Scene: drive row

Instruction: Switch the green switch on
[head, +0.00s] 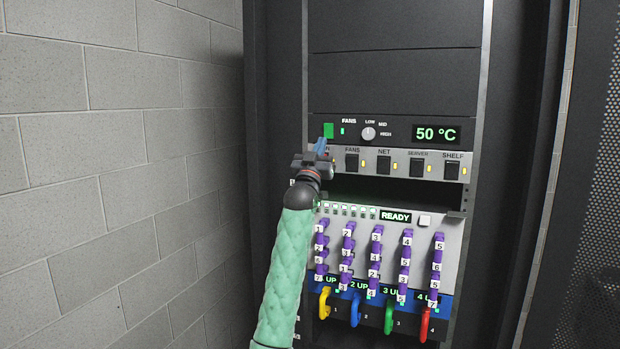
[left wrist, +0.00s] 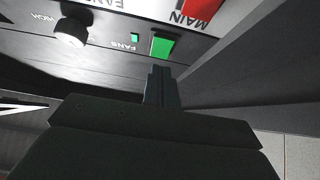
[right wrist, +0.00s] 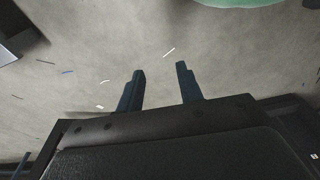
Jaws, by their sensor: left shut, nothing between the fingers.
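The green switch (head: 328,131) is a small green rectangle on the FANS panel, left of the round knob. It shows in the left wrist view (left wrist: 162,46) as a bright green rocker. A small green light (head: 342,131) sits beside it. My left gripper (head: 321,147) is shut and empty, with its tips just below the switch in the head view. In the left wrist view its closed fingers (left wrist: 160,70) point at the switch; whether they touch it I cannot tell. My right gripper (right wrist: 160,76) is open and empty above the floor.
A row of black switches (head: 384,163) with yellow lights lies just below the FANS panel. A red switch (left wrist: 200,14) marked MAIN is close to the left fingers. The round knob (head: 368,133) and a 50 °C display (head: 436,134) are to the right. A block wall (head: 120,160) stands left.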

